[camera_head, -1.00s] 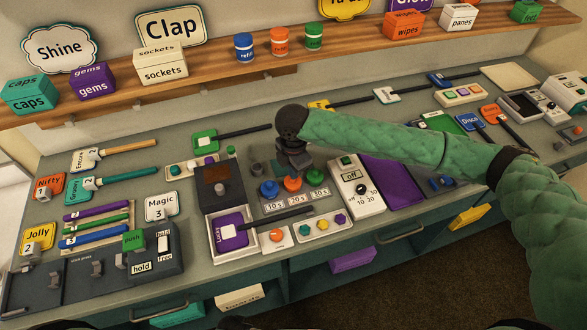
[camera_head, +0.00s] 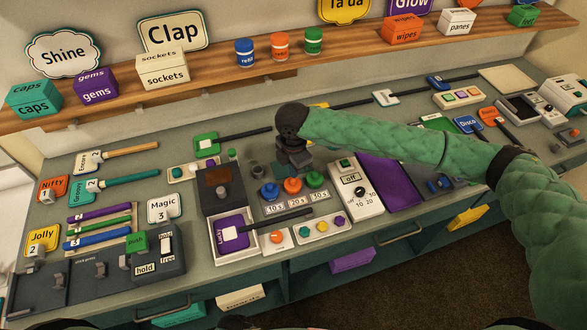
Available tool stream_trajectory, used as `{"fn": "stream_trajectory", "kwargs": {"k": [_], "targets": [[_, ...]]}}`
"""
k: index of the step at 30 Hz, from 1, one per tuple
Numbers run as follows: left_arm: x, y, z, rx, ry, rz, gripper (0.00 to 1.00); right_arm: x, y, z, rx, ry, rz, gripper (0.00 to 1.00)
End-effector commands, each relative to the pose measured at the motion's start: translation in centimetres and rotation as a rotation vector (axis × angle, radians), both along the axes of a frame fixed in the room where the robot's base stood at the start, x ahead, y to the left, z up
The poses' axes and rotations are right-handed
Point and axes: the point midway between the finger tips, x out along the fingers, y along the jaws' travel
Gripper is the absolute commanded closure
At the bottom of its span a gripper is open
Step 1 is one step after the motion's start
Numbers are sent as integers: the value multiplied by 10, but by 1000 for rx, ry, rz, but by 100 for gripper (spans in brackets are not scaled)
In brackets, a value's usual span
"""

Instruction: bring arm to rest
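My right arm, in a green quilted sleeve, comes in from the right edge and reaches over the workbench (camera_head: 330,262). Its dark gripper (camera_head: 292,165) points down over the bench, just behind the blue, orange and green timer knobs. Its fingers are small and dark here, and I cannot tell whether they are open or shut or whether they touch anything. My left gripper does not show.
A dark press with a purple Lucky sign (camera_head: 231,232) stands left of the knobs. A dial box (camera_head: 357,190) and a purple mat (camera_head: 390,183) lie to the right. Signs on sticks lie around. A wooden shelf (camera_head: 205,80) with boxes and jars runs behind.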

Motion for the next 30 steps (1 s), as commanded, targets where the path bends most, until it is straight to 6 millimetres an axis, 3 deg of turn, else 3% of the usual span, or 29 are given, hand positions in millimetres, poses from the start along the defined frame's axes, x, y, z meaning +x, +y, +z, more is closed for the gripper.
{"fn": "stream_trajectory", "kwargs": {"k": [30], "targets": [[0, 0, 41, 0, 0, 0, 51, 0, 0, 48, -1, 1, 0, 100]]}}
